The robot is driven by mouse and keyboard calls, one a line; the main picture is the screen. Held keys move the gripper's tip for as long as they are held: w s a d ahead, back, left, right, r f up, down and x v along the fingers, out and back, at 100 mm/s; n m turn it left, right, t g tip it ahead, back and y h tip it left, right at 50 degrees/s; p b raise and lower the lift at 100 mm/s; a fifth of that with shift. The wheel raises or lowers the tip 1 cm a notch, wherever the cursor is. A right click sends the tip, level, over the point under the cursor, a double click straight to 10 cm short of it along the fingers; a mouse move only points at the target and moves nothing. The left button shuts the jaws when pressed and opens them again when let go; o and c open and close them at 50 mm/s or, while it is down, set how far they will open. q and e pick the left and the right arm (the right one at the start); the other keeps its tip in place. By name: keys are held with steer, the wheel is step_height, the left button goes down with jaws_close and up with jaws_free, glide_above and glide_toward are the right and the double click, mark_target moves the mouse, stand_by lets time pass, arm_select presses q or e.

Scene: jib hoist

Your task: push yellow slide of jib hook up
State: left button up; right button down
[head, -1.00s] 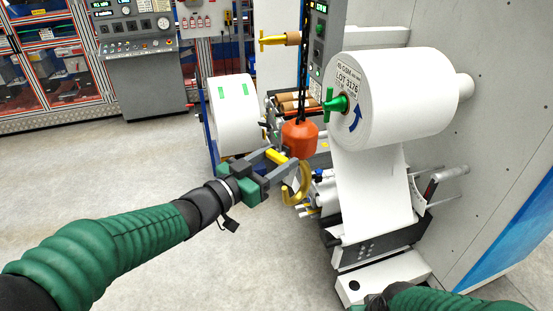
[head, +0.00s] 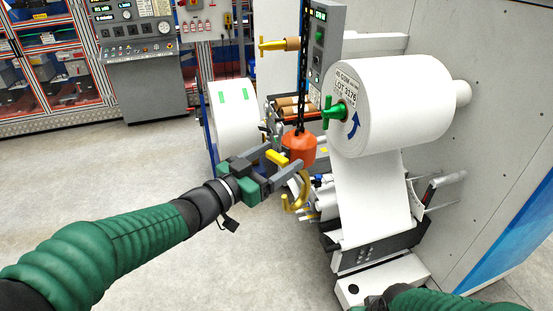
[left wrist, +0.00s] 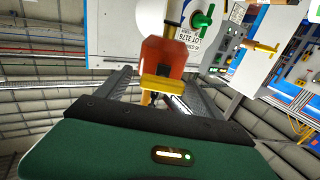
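The orange hook block (head: 301,150) hangs on a dark chain, with the gold hook (head: 296,192) below it. The yellow slide (head: 277,157) shows beside the block's lower left in the head view. In the left wrist view the slide (left wrist: 162,84) lies across the lower end of the orange block (left wrist: 163,58). My left gripper (head: 284,163) is open at the block, with its fingers apart to either side of the slide. Whether a finger touches the slide cannot be told. My right forearm shows at the bottom right, but its gripper is out of view.
A large white paper roll (head: 395,105) with a green handle (head: 334,111) is close to the right of the block. A yellow-handled part (head: 278,45) sticks out above, beside the control panel (head: 319,45). A second white roll (head: 233,118) stands behind. The floor at left is clear.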

arm_select(q)
steer(key=shift+s+a+f, duration=0.1)
steer(key=shift+s+a+f, duration=0.1)
steer(key=shift+s+a, duration=0.05)
steer(key=shift+a, duration=0.15)
steer(key=b+v, duration=0.3)
steer(key=v, duration=1.3)
steer(key=shift+b, duration=0.4)
steer(key=w+a+f+n+y+b, duration=0.2)
steer(key=a+f+n+y, duration=0.3)
steer(key=f, duration=0.5)
steer(key=w+a+f+n+y+b, duration=0.25)
steer(key=a+f+y, duration=0.3)
steer(key=f, duration=0.45)
steer(key=s+d+f+n+g+y+b, duration=0.1)
steer(key=s+d+f+g+y+b, duration=0.1)
steer(key=s+f+g, duration=0.8)
steer(key=s+d+f+b, duration=0.1)
steer(key=s+f, duration=0.6)
steer(key=f, duration=0.3)
steer(key=shift+f, duration=0.25)
